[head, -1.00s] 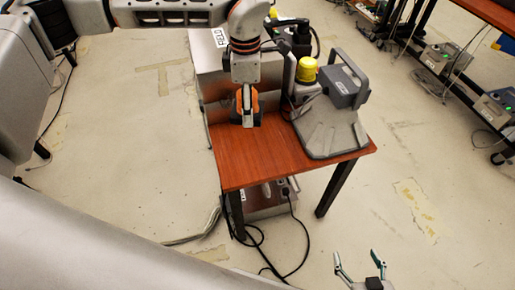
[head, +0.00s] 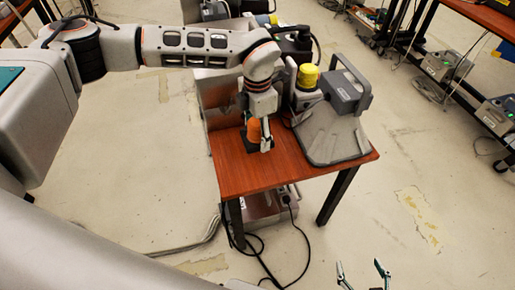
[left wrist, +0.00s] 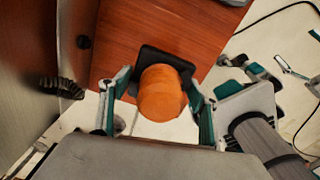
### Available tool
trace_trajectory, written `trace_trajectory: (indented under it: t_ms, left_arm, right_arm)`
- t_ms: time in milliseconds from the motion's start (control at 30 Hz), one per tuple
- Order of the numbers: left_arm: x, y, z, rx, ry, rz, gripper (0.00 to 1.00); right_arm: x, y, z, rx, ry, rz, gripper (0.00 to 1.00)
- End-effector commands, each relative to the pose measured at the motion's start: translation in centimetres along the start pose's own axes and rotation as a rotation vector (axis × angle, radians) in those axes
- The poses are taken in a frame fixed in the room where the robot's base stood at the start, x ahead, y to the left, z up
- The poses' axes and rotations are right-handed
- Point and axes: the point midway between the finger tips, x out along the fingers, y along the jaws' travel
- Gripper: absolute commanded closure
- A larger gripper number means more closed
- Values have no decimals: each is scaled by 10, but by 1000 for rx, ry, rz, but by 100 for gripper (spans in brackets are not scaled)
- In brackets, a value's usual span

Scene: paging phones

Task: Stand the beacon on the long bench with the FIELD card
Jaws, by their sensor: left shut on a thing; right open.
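The beacon (head: 255,130) has an orange top and a black square base. My left gripper (head: 260,135) points down with its fingers on either side of it, shut on it. In the left wrist view the orange top (left wrist: 162,92) sits between the teal-edged fingers, with the black base beyond. The beacon is upright over the left part of a red-brown bench top (head: 260,175); I cannot tell whether its base touches the wood. No FIELD card is readable now; my left arm covers where it showed. My right gripper (head: 362,270) is open and empty at the bottom edge.
A grey device with a handle (head: 340,105) and a yellow-capped unit (head: 307,80) fill the bench's right and back. A metal box (head: 217,88) stands behind the beacon. The bench's front is clear. Cables lie on the floor below.

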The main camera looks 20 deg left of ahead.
Motion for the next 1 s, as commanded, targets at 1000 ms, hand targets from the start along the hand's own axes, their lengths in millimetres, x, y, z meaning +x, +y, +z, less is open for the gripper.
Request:
trace_trajectory:
  t_ms: [1000]
  left_arm:
    - [74, 0, 1, 1, -2, 0, 84]
  right_arm:
    - [3, 0, 8, -9, -8, 2, 32]
